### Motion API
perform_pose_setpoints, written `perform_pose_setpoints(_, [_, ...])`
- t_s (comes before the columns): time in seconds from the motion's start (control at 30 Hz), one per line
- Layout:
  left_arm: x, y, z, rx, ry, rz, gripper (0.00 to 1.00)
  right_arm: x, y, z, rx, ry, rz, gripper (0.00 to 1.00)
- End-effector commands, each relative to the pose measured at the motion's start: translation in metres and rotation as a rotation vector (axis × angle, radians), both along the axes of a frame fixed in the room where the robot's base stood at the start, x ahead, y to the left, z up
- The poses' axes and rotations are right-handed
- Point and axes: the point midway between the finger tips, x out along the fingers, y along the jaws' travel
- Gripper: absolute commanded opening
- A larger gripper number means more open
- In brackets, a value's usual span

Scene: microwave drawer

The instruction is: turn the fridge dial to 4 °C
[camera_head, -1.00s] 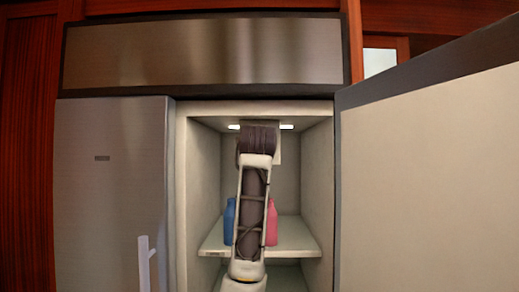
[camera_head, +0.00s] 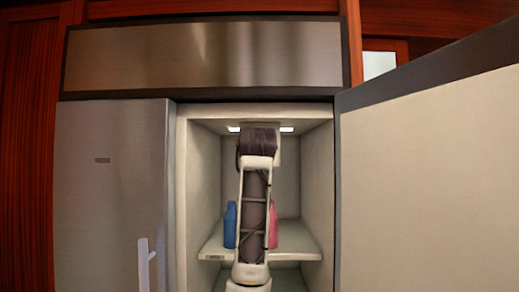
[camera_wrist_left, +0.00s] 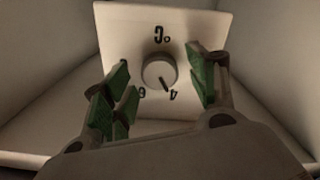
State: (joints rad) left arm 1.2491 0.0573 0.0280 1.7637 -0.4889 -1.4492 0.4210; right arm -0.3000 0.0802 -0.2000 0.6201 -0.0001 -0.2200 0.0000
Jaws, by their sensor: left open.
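The fridge dial (camera_wrist_left: 155,68) is a round grey knob on a pale square panel (camera_wrist_left: 120,22) in the left wrist view. Its dark pointer mark aims down and right, close to the 4 and slightly toward the 6 side. The numbers and °C appear upside down. My left gripper (camera_wrist_left: 162,76) is open, its green-padded fingers on either side of the dial with visible gaps to it. In the head view my arm reaches into the fridge and hides the gripper and dial. My right gripper is in neither view.
A blue bottle (camera_head: 230,226) and a pink bottle (camera_head: 273,226) stand on the fridge shelf (camera_head: 296,240), either side of my arm. The open door (camera_head: 430,180) is on the right. The closed steel door (camera_head: 108,205) with a white handle (camera_head: 145,264) is left.

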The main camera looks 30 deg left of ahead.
Motion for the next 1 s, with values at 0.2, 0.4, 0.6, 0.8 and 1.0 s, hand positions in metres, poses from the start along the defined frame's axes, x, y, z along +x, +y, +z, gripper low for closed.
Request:
perform_pose_setpoints(0.2, [0.0, 0.0, -0.001, 0.0, 0.001, 0.0, 0.58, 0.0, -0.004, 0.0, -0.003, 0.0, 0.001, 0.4])
perform_pose_setpoints(0.4, [-0.005, -0.004, 0.0, 0.001, 0.001, 0.0, 0.58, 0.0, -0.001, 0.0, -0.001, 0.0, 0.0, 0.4])
perform_pose_setpoints(0.6, [-0.019, -0.012, 0.0, 0.002, -0.001, -0.001, 0.58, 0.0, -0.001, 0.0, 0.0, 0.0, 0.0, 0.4])
perform_pose_setpoints(0.8, [-0.041, -0.026, 0.0, -0.001, -0.001, -0.001, 0.58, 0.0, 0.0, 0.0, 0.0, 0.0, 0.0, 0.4])
perform_pose_setpoints(1.0, [-0.066, -0.041, -0.001, 0.001, -0.001, -0.002, 0.58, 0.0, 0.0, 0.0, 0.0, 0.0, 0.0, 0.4])
